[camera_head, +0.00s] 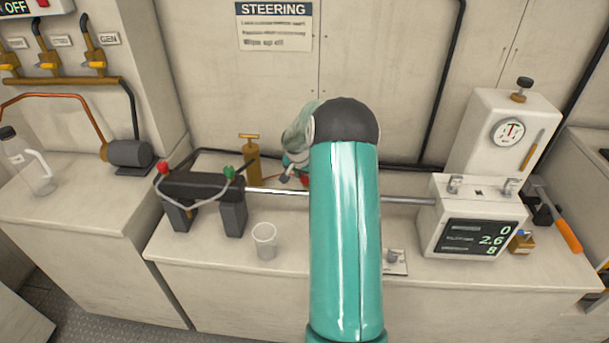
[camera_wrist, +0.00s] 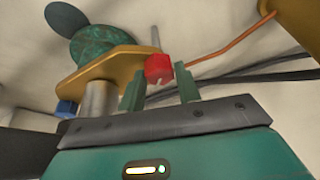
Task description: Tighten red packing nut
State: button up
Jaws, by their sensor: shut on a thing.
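The red packing nut (camera_wrist: 159,68) shows in the wrist view between the two green fingers of my gripper (camera_wrist: 160,84). My gripper is shut on the nut. The nut sits at the right end of a brass flange plate (camera_wrist: 112,66), with a thin metal stud rising behind it. A green round part (camera_wrist: 100,42) stands on the plate, and a grey metal cylinder (camera_wrist: 100,98) is below it. In the head view my teal arm hides most of the gripper and the nut.
The bench holds a black cylinder (camera_head: 200,187) with a long rod, a clear cup (camera_head: 265,240) and a brass pump (camera_head: 250,160). A white readout box (camera_head: 467,215) shows 0, 2.6 and 8.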

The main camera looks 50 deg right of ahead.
jog(key=shift+w+m, duration=0.1)
jog(key=shift+m, duration=0.2)
jog(key=shift+w+a+m+g, duration=0.1)
jog(key=shift+m+g, duration=0.4)
jog(key=shift+m, duration=0.5)
jog(key=m+g, duration=0.1)
jog(key=m, duration=0.3)
jog(key=shift+w+m+g+h, duration=0.1)
jog(key=shift+m+g+h, duration=0.2)
jog(key=shift+g, duration=0.1)
jog(key=m+g, duration=0.1)
jog(key=m, duration=0.2)
jog(key=shift+m, duration=0.3)
jog(key=m, duration=0.2)
jog(key=m+g+y, duration=0.1)
jog(key=m, duration=0.1)
jog(key=shift+w+g+y, duration=0.1)
jog(key=shift+g+y, duration=0.2)
jog(key=o, duration=1)
jog(key=shift+r, duration=0.1)
